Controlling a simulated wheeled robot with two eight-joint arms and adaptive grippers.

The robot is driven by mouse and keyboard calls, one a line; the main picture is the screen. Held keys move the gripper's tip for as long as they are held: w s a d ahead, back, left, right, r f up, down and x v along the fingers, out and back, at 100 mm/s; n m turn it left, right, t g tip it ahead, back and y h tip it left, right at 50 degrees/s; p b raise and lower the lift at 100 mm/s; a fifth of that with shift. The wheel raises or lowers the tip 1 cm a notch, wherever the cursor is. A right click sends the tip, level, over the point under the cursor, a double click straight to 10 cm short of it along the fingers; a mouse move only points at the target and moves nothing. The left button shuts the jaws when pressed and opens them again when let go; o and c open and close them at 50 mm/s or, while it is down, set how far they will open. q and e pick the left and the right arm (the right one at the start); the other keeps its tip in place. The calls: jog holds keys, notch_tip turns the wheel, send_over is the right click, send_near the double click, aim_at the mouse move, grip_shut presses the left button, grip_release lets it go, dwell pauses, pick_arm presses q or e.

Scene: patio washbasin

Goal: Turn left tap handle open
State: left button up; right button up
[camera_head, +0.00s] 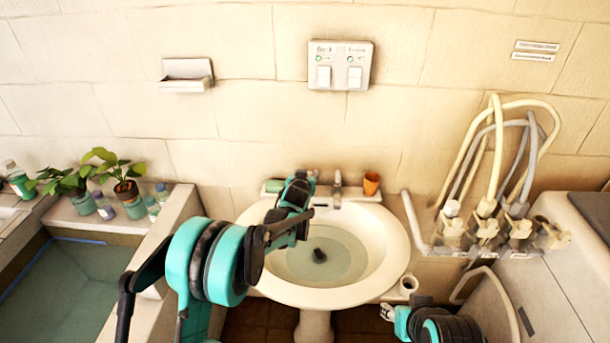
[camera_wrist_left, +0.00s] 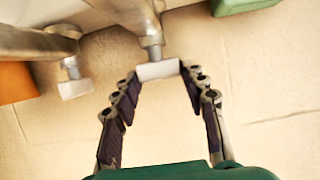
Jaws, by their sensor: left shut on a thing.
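The left tap handle (camera_wrist_left: 157,70), a pale bar on a metal stem, sits between the fingertips of my left gripper (camera_wrist_left: 158,74) in the left wrist view. The gripper is shut on it. In the head view my left gripper (camera_head: 303,183) reaches to the back rim of the white washbasin (camera_head: 290,293), and its arm hides the handle's stem. The metal tap spout (camera_head: 338,188) stands just right of it. The other tap handle (camera_wrist_left: 74,88) shows free in the left wrist view. My right gripper (camera_head: 388,312) is low at the basin's front right; its fingers are too small to judge.
An orange cup (camera_head: 371,183) stands on the basin's back right rim, and a green thing (camera_head: 274,186) lies on the back left. Potted plants (camera_head: 127,191) and bottles stand on the ledge at left. Hoses (camera_head: 495,155) hang at right. The basin holds water.

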pick_arm(q)
jog(key=shift+n+y, duration=0.4)
jog(key=shift+y, duration=0.1)
jog(key=o, duration=1.2)
jog(key=shift+f, duration=0.1)
jog(key=shift+c, duration=0.2)
jog(key=v, duration=1.2)
